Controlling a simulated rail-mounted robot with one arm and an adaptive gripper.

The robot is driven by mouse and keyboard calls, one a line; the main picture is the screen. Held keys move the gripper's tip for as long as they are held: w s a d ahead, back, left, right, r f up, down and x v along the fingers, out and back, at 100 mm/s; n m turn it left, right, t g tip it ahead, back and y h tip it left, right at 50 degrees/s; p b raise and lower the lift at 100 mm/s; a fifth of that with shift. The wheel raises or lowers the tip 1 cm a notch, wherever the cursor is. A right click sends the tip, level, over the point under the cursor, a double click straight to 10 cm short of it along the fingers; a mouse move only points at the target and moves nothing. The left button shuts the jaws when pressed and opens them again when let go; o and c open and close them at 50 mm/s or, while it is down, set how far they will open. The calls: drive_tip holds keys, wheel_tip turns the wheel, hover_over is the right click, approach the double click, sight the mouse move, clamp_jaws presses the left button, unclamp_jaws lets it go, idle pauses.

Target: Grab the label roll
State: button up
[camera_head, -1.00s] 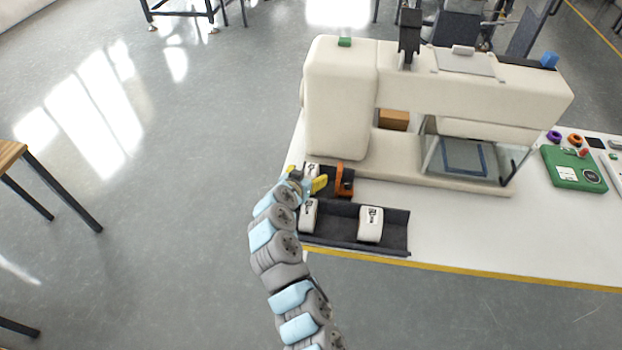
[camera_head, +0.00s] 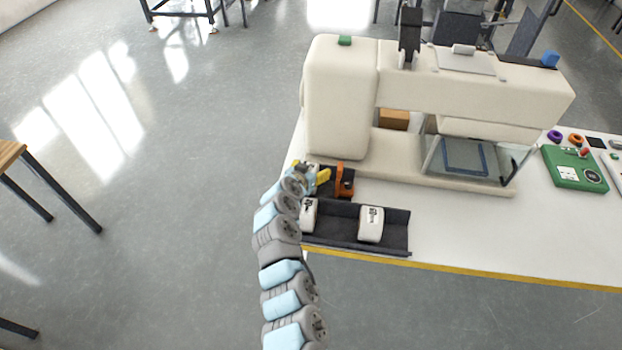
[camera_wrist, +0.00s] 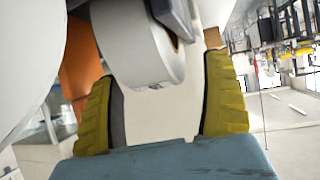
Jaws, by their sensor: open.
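In the wrist view, a white roll with a grey-white edge (camera_wrist: 140,50) stands between and just beyond the yellow fingers of my open gripper (camera_wrist: 160,70). Its upper part is cut off by the frame, and I cannot tell if a finger touches it. In the head view, my gripper (camera_head: 316,177) is at the left end of the white table, beside an orange holder (camera_head: 344,182), and hides most of the roll there.
A large cream machine (camera_head: 341,95) stands right behind my gripper. A green device (camera_head: 575,168) lies at the table's far right, with purple (camera_head: 554,136) and orange (camera_head: 575,139) rings nearby. The table's front right is clear.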

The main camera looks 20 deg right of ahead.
drive_tip(key=shift+c, duration=0.3)
drive_tip(key=c, duration=1.4)
drive_tip(key=shift+r, duration=0.15)
